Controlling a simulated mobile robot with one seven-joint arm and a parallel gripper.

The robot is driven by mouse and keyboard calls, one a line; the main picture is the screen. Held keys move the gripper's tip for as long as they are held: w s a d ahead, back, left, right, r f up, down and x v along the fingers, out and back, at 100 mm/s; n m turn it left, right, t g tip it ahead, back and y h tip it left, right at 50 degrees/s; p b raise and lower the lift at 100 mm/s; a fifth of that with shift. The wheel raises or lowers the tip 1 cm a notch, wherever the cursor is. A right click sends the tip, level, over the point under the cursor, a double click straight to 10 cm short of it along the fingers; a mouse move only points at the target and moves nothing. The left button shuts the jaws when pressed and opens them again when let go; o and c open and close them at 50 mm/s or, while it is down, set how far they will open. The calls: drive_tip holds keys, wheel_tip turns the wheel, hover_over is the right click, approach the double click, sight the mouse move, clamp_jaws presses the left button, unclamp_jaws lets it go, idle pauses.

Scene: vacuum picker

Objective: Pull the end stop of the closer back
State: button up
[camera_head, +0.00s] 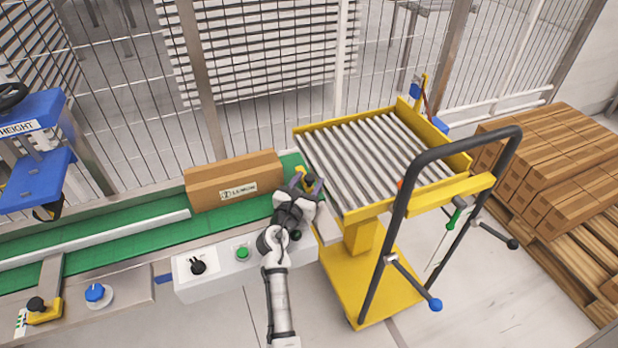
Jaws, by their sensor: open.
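The closer is a green belt conveyor (120,235) running across the left half of the head view. A brown carton labelled LEMON (235,181) sits on its right end. My gripper (307,184) is at the belt's right end, just right of the carton. Its jaws are open. A small yellow part (299,172), seemingly the end stop, shows right at the gripper fingers. My gripper hides most of it, and I cannot tell whether the fingers touch it.
A yellow roller cart (365,290) with a dark handle frame stands right of the belt end. A white control box (215,270) with a black knob and green button is in front of the belt. Stacked cartons on a pallet (550,170) stand far right. A mesh fence runs behind.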

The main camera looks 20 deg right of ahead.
drive_tip(key=shift+w+d, duration=0.45)
drive_tip(key=shift+w, duration=0.05)
clamp_jaws()
drive_tip(key=s+p, duration=0.4)
drive_tip(key=s, duration=0.7)
drive_tip(key=shift+s+d+p, duration=0.15)
drive_tip(key=shift+s+p, duration=0.2)
drive_tip(key=shift+p, duration=0.05)
drive_tip(key=shift+s, duration=0.25)
drive_tip(key=shift+f, duration=0.15)
drive_tip(key=shift+s+d, duration=0.1)
